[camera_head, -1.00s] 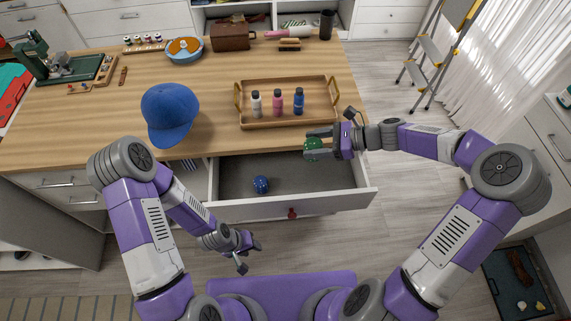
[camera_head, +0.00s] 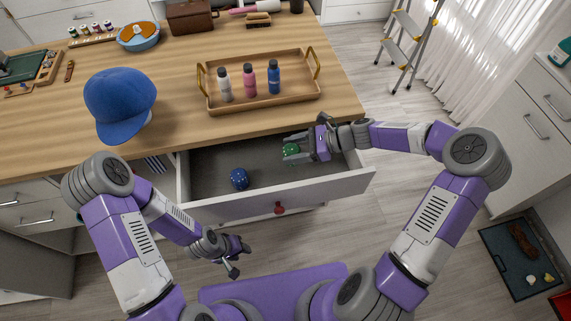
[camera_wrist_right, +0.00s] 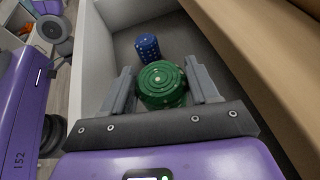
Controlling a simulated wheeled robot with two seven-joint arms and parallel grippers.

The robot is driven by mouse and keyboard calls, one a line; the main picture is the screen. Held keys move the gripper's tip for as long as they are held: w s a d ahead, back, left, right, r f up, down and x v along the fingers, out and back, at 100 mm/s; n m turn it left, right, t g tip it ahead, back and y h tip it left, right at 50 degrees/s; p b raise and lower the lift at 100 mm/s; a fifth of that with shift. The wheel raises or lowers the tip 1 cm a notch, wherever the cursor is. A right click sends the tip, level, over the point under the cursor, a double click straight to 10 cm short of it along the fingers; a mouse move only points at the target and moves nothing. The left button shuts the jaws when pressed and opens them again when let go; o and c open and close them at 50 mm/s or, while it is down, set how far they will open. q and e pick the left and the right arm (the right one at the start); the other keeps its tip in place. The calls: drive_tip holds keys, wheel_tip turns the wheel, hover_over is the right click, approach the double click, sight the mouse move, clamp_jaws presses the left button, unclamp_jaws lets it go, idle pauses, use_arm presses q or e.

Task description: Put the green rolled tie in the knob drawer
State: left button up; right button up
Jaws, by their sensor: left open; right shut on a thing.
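The green rolled tie (camera_head: 291,149) is between the fingers of my right gripper (camera_head: 290,150), which is shut on it inside the open knob drawer. It also shows in the right wrist view (camera_wrist_right: 161,84), a green coil with light dots between both fingers. The knob drawer (camera_head: 335,184) is pulled out below the worktop, with a red knob (camera_head: 279,208) on its front. A blue rolled tie (camera_head: 239,179) with light dots lies on the drawer floor, apart from the green one. My left gripper (camera_head: 234,257) is open and empty in front of the drawer.
A blue cap (camera_head: 118,98) sits near the worktop's front edge. A wooden tray (camera_head: 290,101) with three bottles stands behind the drawer. The drawer floor between the two ties is bare. A stepladder (camera_head: 400,50) stands at the right.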

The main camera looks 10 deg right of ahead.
wheel_tip(320, 180, down, 6)
drive_tip(key=shift+r+b, duration=0.1)
drive_tip(key=shift+b, duration=0.8)
drive_tip(key=shift+f, duration=0.6)
drive_tip(key=o, duration=1.1)
drive_tip(key=shift+c, duration=0.2)
drive_tip(key=shift+r, duration=0.2)
drive_tip(key=r+p+v, duration=0.1)
drive_tip(key=p+v, duration=0.2)
drive_tip(key=v, duration=0.9)
